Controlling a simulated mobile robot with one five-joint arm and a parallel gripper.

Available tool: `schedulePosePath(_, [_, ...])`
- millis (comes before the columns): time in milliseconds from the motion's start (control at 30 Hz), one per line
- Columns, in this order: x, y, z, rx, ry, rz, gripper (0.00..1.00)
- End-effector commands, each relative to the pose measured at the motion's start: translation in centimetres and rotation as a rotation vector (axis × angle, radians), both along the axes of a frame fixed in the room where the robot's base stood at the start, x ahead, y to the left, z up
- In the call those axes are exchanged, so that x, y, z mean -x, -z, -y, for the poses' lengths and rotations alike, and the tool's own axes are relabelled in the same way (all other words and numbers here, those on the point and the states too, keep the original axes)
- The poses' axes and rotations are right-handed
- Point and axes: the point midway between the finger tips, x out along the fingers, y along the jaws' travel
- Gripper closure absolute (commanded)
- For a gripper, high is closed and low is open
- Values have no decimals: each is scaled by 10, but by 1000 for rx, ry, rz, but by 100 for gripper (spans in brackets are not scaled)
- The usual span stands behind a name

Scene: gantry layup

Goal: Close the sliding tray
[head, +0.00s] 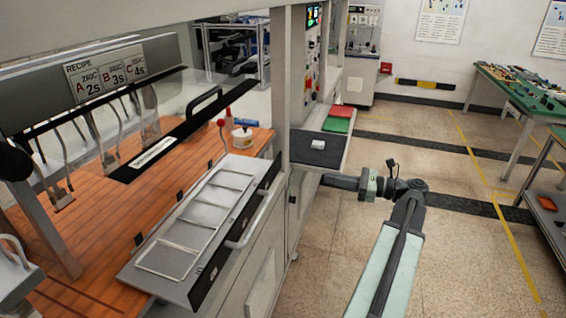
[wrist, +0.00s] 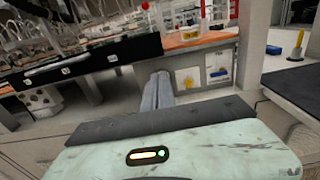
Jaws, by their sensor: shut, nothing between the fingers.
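The sliding tray (head: 179,285) is a flat grey metal tray with a thin frame split into several cells. It stands out from the orange bench, at the lower middle of the head view. Its front is black with a light bar handle (head: 262,218). My gripper (head: 327,180) is right of the tray and apart from the handle, by the grey post and side shelf. In the wrist view my gripper's fingers (wrist: 157,92) are shut together and empty. A black panel with white labels (wrist: 80,63) shows at left there; I cannot tell whether it is the tray's front.
The orange bench (head: 95,240) lies behind the tray, under a black bar with a white label (head: 152,152). A grey post (head: 297,90) and a side shelf (head: 303,152) with green and red pieces stand near my gripper. Floor (head: 450,240) is open at right.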

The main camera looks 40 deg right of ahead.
Motion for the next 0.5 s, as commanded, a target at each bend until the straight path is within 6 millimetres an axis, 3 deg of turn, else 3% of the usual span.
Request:
schedulePosePath(233, [-3, -1, -2, -7, 7, 2, 100])
schedulePosePath(500, [-47, -1, -28, -5, 9, 1, 100])
